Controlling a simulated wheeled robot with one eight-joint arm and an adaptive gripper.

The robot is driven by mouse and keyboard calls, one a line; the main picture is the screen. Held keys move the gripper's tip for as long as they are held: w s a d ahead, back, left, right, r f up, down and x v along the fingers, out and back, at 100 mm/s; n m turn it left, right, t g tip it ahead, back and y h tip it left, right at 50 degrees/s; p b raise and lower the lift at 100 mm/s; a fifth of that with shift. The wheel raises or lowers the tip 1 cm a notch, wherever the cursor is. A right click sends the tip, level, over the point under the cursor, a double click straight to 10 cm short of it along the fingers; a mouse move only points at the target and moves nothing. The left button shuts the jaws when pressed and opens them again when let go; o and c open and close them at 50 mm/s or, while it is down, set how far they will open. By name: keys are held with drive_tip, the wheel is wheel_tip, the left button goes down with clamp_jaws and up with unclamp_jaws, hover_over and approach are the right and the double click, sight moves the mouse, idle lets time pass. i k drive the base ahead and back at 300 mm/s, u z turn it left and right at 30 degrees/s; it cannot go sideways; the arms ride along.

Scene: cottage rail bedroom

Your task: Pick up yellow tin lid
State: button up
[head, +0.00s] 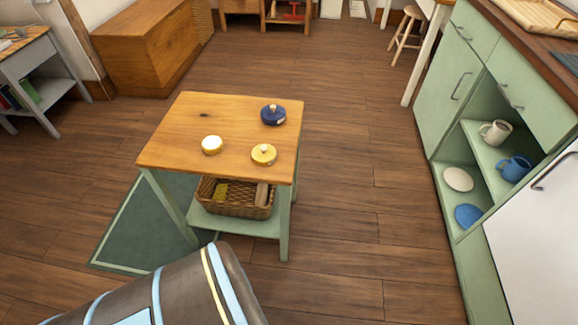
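A yellow tin lid (264,154) with a small pale knob lies on the wooden top of a small green-legged table (190,125), near its front right edge. A blue lid (273,115) with a pale knob lies behind it on the same top. A round cream-topped piece with a yellow side (212,145) lies to its left. The three stand apart from one another. A thick grey-brown part of my arm crosses the bottom left of the head view, in front of the table. My gripper does not show.
A wicker basket (234,206) with several items sits on the table's lower shelf. Green cabinets (454,128) with open shelves of mugs and plates stand at the right. A wooden chest (150,50) stands at the back left. Wooden floor (345,180) is clear between table and cabinets.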

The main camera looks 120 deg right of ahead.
sight(263, 154)
drive_tip(key=z, duration=4.2)
drive_tip(key=k, duration=0.5)
drive_tip(key=z, duration=0.6)
drive_tip(key=i, duration=0.5)
drive_tip(key=u, duration=0.05)
